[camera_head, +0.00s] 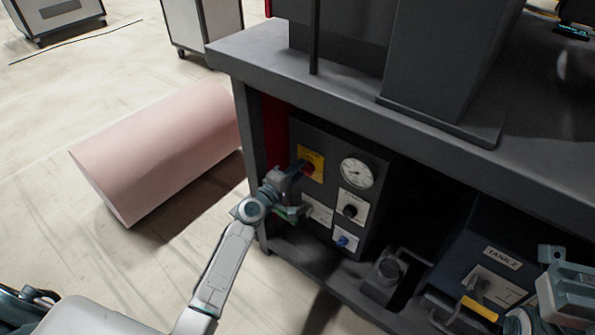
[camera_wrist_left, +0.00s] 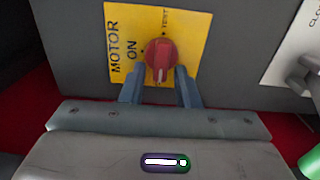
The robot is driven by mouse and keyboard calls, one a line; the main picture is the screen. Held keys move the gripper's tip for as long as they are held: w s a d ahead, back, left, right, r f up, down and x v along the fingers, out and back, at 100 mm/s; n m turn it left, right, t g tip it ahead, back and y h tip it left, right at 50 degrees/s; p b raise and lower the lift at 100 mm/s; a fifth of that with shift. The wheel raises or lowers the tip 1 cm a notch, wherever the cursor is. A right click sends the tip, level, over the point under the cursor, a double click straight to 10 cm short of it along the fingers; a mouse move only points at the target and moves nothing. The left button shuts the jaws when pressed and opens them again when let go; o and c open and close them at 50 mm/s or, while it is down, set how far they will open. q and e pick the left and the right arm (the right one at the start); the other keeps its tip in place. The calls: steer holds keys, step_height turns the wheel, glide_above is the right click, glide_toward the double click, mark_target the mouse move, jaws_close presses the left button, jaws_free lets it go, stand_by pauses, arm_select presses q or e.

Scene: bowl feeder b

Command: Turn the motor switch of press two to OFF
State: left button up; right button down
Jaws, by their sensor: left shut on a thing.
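The motor switch is a red rotary knob (camera_wrist_left: 160,55) on a yellow plate (camera_wrist_left: 192,38) marked MOTOR, ON and TEST. In the wrist view its white mark points down, towards my gripper; no OFF label can be read. In the head view the yellow plate (camera_head: 316,157) sits at the upper left of a dark control panel (camera_head: 330,141) under the bench. My left gripper (camera_wrist_left: 159,72) is shut on the red knob, one finger on each side. In the head view the left gripper (camera_head: 298,172) partly hides the knob.
The panel also has a gauge (camera_head: 357,173), a black knob (camera_head: 350,211) and a blue switch (camera_head: 345,240). A box labelled TANK 2 (camera_head: 502,257) is at right, near my right arm. The bench top (camera_head: 235,48) overhangs the panel. A pink roll (camera_head: 150,150) lies at left.

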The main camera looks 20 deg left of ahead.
arm_select(q)
steer(key=o, duration=0.6)
steer(key=shift+s, duration=0.1)
steer(key=v, duration=1)
steer(key=shift+s+a, duration=0.15)
steer(key=shift+s, duration=0.2)
